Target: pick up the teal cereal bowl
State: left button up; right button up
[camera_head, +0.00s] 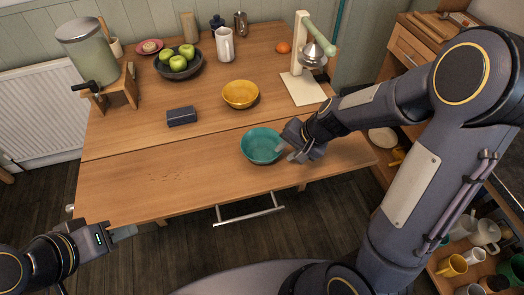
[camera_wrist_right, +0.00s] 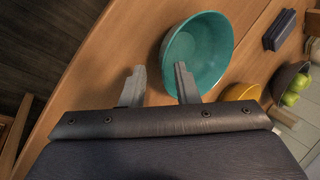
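The teal cereal bowl (camera_head: 261,147) stands upright and empty on the wooden table, near its front edge. My right gripper (camera_head: 287,152) is at the bowl's right side in the head view. In the right wrist view the bowl (camera_wrist_right: 198,50) lies just beyond my right gripper (camera_wrist_right: 159,80), whose two fingers are spread apart with nothing held. One finger overlaps the bowl's near rim in that view, the other is outside it; I cannot tell whether they touch it. My left gripper (camera_head: 130,231) is off the table's front left corner, away from the bowl; its finger opening is unclear.
On the table (camera_head: 150,185) are a yellow bowl (camera_head: 240,95), a dark box (camera_head: 182,117), a bowl of green apples (camera_head: 180,65), a white pitcher (camera_head: 225,45) and a cream stand (camera_head: 302,88). The table's front left area is clear. A shelf with cups stands at right.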

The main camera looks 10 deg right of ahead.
aim_at(279, 153)
jog(key=x, duration=0.2)
jog(key=w+b+x, duration=0.1)
jog(key=x, duration=0.2)
jog(key=shift+d+r, duration=0.1)
jog(key=shift+d, duration=0.1)
jog(key=shift+c, duration=0.3)
grip_shut()
